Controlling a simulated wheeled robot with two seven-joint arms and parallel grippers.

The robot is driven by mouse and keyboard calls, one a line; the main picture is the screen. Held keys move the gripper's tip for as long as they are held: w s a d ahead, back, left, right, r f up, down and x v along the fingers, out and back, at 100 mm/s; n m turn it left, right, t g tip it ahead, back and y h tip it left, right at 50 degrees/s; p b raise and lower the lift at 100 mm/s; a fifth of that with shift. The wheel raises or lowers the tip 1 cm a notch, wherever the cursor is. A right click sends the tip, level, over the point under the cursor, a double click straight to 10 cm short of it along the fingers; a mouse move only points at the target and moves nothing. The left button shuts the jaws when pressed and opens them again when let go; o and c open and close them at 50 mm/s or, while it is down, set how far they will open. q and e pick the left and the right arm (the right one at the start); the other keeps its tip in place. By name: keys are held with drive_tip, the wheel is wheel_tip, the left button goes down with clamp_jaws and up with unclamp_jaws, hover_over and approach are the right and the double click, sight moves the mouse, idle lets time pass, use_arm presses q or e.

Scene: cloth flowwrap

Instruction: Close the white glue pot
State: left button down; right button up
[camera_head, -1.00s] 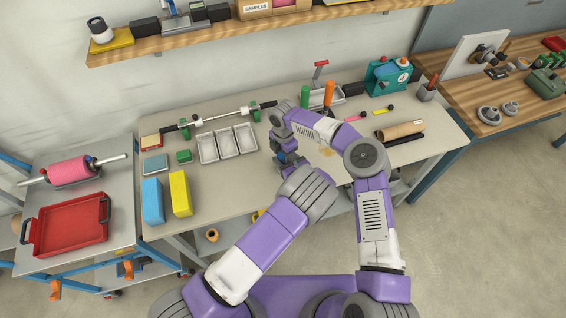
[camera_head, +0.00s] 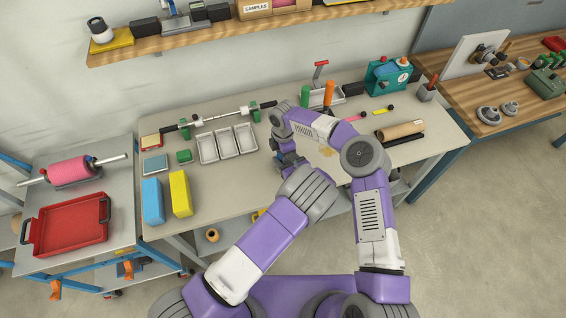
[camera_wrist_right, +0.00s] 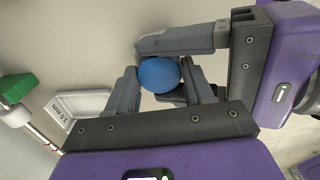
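In the right wrist view a round blue piece (camera_wrist_right: 158,75), which looks like the pot's lid, sits between the fingers of both grippers. My right gripper (camera_wrist_right: 160,72) has one finger close against each side of it and looks shut on it. My left gripper (camera_wrist_right: 172,72) comes in from the right, with one finger above the blue piece in the picture and one below, partly behind it. Whether the left fingers press on anything is hidden. The white pot body cannot be made out. In the head view my arms cover the spot where the grippers meet over the table.
Left of the grippers is a white three-part tray (camera_head: 228,144), with a roller bar (camera_head: 222,116) behind it. Blue (camera_head: 153,201) and yellow (camera_head: 181,193) blocks stand at the left. Green (camera_head: 305,95) and orange (camera_head: 329,93) upright pieces stand behind. The front middle of the table is clear.

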drive_tip(key=o, duration=0.3)
drive_tip(key=shift+o, duration=0.2)
drive_tip(key=shift+r, duration=2.25)
drive_tip(key=shift+c, duration=0.4)
drive_tip(key=shift+r, duration=0.1)
drive_tip(key=shift+c, duration=1.1)
drive_tip(key=shift+r+n, duration=1.65)
drive_tip(key=shift+n, duration=0.05)
